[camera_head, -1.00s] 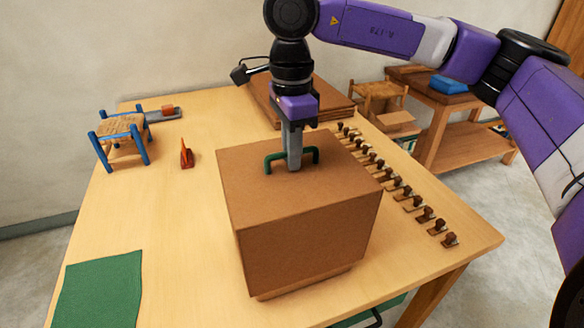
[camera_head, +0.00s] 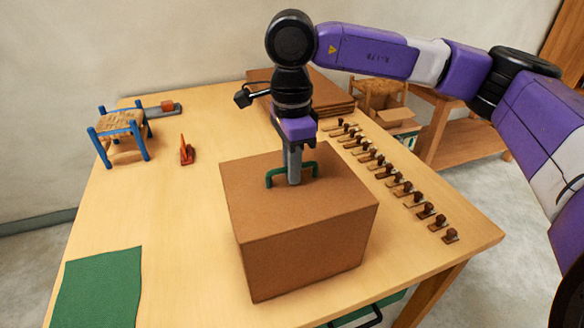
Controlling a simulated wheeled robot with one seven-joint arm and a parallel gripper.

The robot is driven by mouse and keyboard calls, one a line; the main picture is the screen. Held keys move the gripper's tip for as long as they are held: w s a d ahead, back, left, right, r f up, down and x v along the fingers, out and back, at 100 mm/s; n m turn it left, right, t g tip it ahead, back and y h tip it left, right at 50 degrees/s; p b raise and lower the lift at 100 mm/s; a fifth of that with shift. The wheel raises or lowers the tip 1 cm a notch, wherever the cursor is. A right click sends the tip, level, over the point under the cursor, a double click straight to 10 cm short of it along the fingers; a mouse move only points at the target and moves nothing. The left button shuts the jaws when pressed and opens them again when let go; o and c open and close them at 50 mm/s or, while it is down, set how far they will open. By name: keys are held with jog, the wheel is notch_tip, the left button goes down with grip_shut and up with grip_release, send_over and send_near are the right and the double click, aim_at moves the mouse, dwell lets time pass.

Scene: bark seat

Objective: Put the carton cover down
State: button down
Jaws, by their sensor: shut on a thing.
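The carton cover (camera_head: 300,232) is a large brown box shape with a green handle (camera_head: 275,179) on its top. It is upright near the front middle of the wooden table. My gripper (camera_head: 294,178) points straight down and is shut on the green handle. The cover's lower edge looks at or very close to the table top; I cannot tell whether it touches. What is under the cover is hidden.
A green mat (camera_head: 98,288) lies at the front left. A small blue stool (camera_head: 122,134) and an orange clamp-like item (camera_head: 186,151) stand at the back left. Several small dark-knobbed pieces (camera_head: 403,186) line the right side. Brown sheets (camera_head: 330,92) lie behind.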

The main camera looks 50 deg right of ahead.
jog(key=shift+f, duration=0.25)
jog(key=c, duration=1.5)
grip_release()
jog(key=shift+o, duration=0.2)
jog(key=shift+r+p, duration=0.3)
jog(key=shift+r, duration=0.15)
notch_tip(320, 180, up, 12)
jog(key=b, duration=0.1)
jog(key=shift+r, duration=0.2)
